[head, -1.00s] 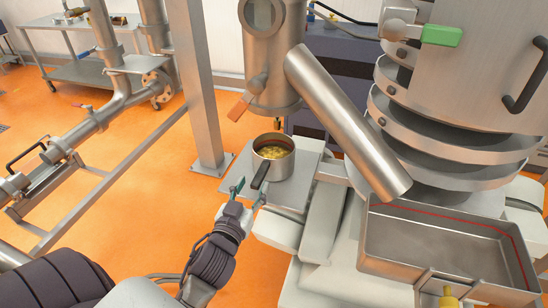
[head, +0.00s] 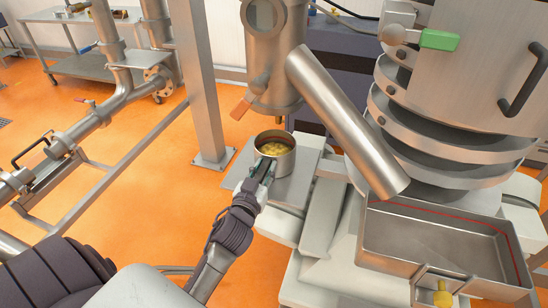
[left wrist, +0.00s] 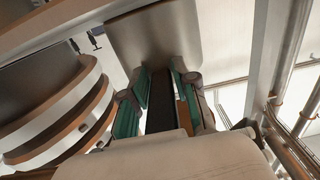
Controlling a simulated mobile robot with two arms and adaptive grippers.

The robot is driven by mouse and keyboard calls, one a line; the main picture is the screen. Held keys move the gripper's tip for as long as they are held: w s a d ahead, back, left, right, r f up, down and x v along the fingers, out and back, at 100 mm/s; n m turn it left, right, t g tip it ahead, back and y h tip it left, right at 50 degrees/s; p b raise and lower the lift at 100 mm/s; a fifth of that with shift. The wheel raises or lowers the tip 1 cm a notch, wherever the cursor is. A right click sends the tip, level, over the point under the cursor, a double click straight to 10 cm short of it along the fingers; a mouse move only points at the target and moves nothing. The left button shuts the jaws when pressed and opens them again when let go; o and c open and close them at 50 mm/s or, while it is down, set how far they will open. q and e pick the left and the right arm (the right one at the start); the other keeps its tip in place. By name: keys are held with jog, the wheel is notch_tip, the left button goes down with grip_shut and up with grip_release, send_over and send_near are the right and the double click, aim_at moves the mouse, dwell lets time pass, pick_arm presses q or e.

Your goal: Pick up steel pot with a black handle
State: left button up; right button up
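The steel pot (head: 272,168) stands upright on a flat metal plate under the vertical steel cylinder, with yellow contents inside. Its black handle (left wrist: 161,88) points toward me and is mostly covered by my gripper in the head view. My left gripper (head: 263,169) is at the handle in front of the pot. In the left wrist view my left gripper (left wrist: 162,85) has its teal fingers on both sides of the handle, closed in on it. The pot's steel wall (left wrist: 155,38) fills the space beyond the fingertips. My right gripper is not in view.
The metal plate (head: 295,197) carries the pot. A slanted steel tube (head: 345,120) is close on the right, and the steel cylinder (head: 272,60) hangs just above. An open rectangular tray (head: 440,262) stands at lower right. A steel post (head: 198,80) rises left of the pot.

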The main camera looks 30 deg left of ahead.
pick_arm(q)
grip_shut()
jog(key=shift+r, duration=0.15)
